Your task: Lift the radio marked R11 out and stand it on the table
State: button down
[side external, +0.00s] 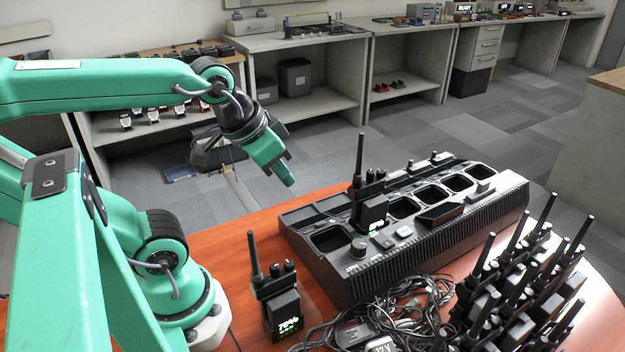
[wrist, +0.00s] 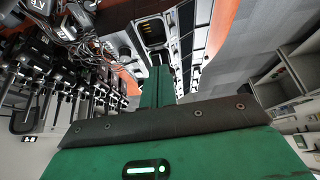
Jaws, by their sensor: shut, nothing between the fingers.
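A black multi-bay charger (side external: 440,251) stands on the wooden table. One black radio (side external: 371,205) with a tall antenna and a small lit green display stands upright in a charger bay; several other bays are empty. Another black radio (side external: 283,307), its display reading about 70%, stands upright on the table left of the charger. I cannot read R11 on either. My gripper (side external: 289,181) is shut and empty, in the air above and left of the charger, apart from both radios. In the wrist view its green fingers (wrist: 158,82) are together, with the charger (wrist: 187,48) beyond.
Several black radios (side external: 515,290) stand close together at the right front of the table. A tangle of cables (side external: 410,305) with small adapters lies in front of the charger. Bare table (side external: 225,240) shows left of the charger. Shelved benches (side external: 330,105) line the back.

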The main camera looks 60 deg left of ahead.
jog(key=c, duration=1.4)
grip_release()
jog(key=shift+r, duration=0.1)
notch_tip(320, 180, up, 11)
jog(key=shift+w+n+g, duration=0.95)
jog(key=shift+w+n, duration=1.5)
jog(key=shift+w, duration=0.25)
jog(key=shift+w+n+g, duration=1)
jog(key=shift+w+n, duration=1.5)
jog(key=shift+w, duration=0.15)
jog(key=shift+w+n+g, duration=0.95)
jog(key=shift+w+n, duration=1.5)
jog(key=shift+w, duration=0.25)
jog(key=shift+f, duration=2.55)
